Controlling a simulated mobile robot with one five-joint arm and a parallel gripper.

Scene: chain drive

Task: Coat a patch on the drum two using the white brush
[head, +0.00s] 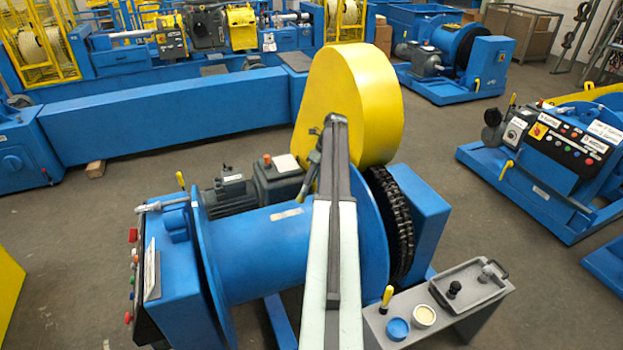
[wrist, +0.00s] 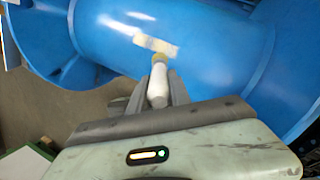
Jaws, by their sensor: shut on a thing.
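The blue drum (head: 262,248) lies between two round flanges on the machine in front of me; I see no number on it. It fills the upper wrist view (wrist: 205,75). My gripper (wrist: 159,84) is shut on the white brush (wrist: 158,88), whose pale tip points at the drum. The tip is at the lower edge of a pale, whitish-yellow patch (wrist: 158,46) on the drum and appears to touch it. A smaller white mark (wrist: 141,16) lies above that patch. In the head view my arm hides the gripper and brush.
A yellow guard (head: 345,95) rises behind the drum, with a dark chain (head: 399,225) at its right. A grey stand (head: 455,300) at front right holds a blue pot (head: 397,328), a cream pot (head: 424,316) and a yellow-handled tool (head: 387,297).

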